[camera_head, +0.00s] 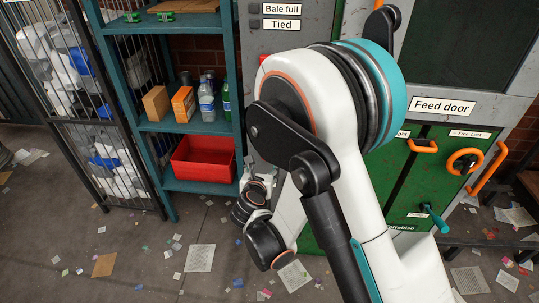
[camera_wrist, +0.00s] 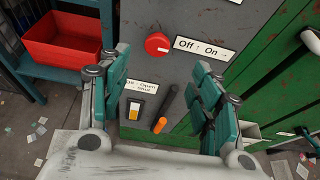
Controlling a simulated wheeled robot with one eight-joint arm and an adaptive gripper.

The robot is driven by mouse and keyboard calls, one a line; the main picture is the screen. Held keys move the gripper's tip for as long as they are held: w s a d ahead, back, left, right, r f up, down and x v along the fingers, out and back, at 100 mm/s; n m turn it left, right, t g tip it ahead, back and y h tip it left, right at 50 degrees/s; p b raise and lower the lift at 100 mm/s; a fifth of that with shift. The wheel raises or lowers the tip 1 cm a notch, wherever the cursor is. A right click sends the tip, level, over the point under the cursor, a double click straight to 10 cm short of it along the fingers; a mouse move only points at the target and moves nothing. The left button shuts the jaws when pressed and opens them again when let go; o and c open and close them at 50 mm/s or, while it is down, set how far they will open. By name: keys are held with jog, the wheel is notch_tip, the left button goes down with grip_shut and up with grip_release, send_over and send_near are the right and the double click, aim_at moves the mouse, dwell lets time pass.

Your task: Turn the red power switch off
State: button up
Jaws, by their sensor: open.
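The red power switch (camera_wrist: 157,44) is a round red knob on a grey panel, at the upper middle of the wrist view. A white mark on it points to the right, and the label (camera_wrist: 205,49) beside it reads "Off" with an up arrow and "On" with a right arrow. My gripper (camera_wrist: 161,74) is open and empty, its two teal-padded fingers spread left and right. The knob appears beyond the fingertips, roughly between them, with no visible contact. In the head view, my arm hides most of the panel.
Below the knob are a small labelled switch (camera_wrist: 134,108) and a dark lever with an orange end (camera_wrist: 159,125). A red bin (camera_head: 203,160) sits on the teal shelf (camera_head: 190,126) to the left. Green doors with orange handles (camera_head: 423,146) stand right. Scraps litter the floor.

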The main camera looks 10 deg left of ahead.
jog(key=x, duration=1.3)
jog(key=shift+w+a+f, duration=0.15)
jog(key=shift+w+f, duration=0.05)
jog(key=shift+f, duration=0.25)
jog(key=c, duration=1)
